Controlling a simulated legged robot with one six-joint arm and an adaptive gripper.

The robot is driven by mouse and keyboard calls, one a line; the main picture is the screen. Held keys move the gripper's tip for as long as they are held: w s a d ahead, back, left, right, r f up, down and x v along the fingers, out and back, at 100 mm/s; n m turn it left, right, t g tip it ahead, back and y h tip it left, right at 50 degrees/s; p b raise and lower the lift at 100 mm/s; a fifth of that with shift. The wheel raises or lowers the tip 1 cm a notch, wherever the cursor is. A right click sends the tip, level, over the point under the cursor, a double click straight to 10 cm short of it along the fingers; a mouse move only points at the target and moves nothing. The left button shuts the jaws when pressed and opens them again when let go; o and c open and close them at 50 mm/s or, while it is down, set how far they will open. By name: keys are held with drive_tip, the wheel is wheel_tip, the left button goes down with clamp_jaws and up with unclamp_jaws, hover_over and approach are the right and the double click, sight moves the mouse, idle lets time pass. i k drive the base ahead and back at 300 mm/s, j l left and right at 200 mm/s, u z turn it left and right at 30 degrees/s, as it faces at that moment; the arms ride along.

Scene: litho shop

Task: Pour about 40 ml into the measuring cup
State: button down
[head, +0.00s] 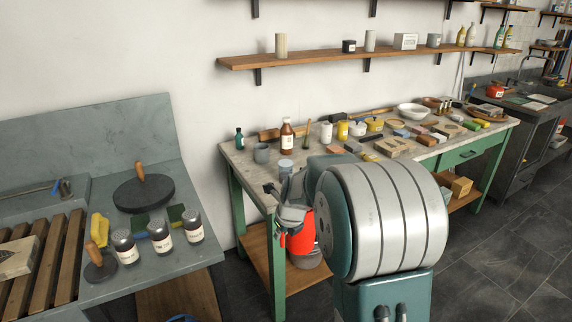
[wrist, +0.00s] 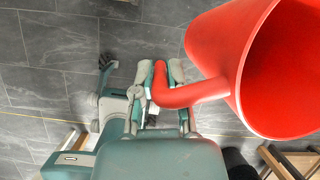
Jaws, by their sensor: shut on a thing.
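My gripper (head: 292,214) is shut on the handle of a red jug (head: 301,238), in front of the green-legged bench's near left end. In the wrist view the gripper (wrist: 160,88) closes around the handle, and the wide-mouthed jug (wrist: 222,50) fills the upper right. Its inner wall is plain red; no liquid shows. A grey cup (head: 262,153) and a small blue-grey container (head: 286,168) stand on the bench near that end, above and apart from the jug. I cannot tell which is the measuring cup.
The bench top (head: 236,160) also holds a brown bottle (head: 287,136), a green bottle (head: 239,139) and many small items to the right. A stone-grey table (head: 180,262) with shaker jars is at left.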

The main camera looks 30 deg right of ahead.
sight(286, 172)
drive_tip(key=i, duration=1)
